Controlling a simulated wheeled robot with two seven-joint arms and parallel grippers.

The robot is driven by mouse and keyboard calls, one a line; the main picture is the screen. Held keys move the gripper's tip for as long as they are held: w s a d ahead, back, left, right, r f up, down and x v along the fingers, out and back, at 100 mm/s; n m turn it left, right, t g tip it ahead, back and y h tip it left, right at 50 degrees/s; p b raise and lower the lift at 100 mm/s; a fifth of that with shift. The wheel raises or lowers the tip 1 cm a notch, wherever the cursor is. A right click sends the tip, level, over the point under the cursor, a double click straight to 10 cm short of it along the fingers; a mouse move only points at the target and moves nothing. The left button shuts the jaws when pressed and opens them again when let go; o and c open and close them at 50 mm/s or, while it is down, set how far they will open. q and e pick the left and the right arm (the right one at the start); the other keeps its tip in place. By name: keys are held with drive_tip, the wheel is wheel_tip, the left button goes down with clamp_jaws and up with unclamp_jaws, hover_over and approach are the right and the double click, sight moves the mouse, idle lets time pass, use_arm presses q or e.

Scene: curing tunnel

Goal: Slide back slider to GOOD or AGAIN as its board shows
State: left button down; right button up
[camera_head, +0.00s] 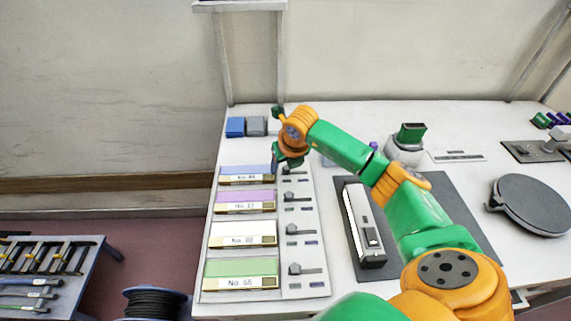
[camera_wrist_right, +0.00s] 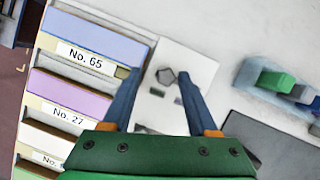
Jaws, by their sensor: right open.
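The back board is blue (camera_head: 245,170), and its label reads No. 65 in the right wrist view (camera_wrist_right: 95,35). A small olive patch (camera_wrist_right: 122,72) is at the right end of its label. To its right is a white slider panel (camera_head: 313,250). The back slider's grey knob (camera_wrist_right: 165,76) shows in the right wrist view; in the head view my gripper covers it. Small dark and purplish marks (camera_wrist_right: 178,101) lie near it, too small to read. My right gripper (camera_head: 282,160) is open above the panel's back end, its blue-grey fingers (camera_wrist_right: 160,84) on either side of the knob, contact unclear. My left gripper is out of view.
A purple board (camera_head: 245,196), a white board (camera_head: 242,229) and a green board (camera_head: 240,268) lie in front, each with a slider knob, such as the front one (camera_head: 296,269). Blue and grey blocks (camera_head: 235,127) stand behind. A dark mat (camera_head: 345,200) lies to the right.

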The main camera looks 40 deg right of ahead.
sight(289, 183)
drive_tip(key=b+v, duration=0.1)
drive_tip(key=v, duration=0.6)
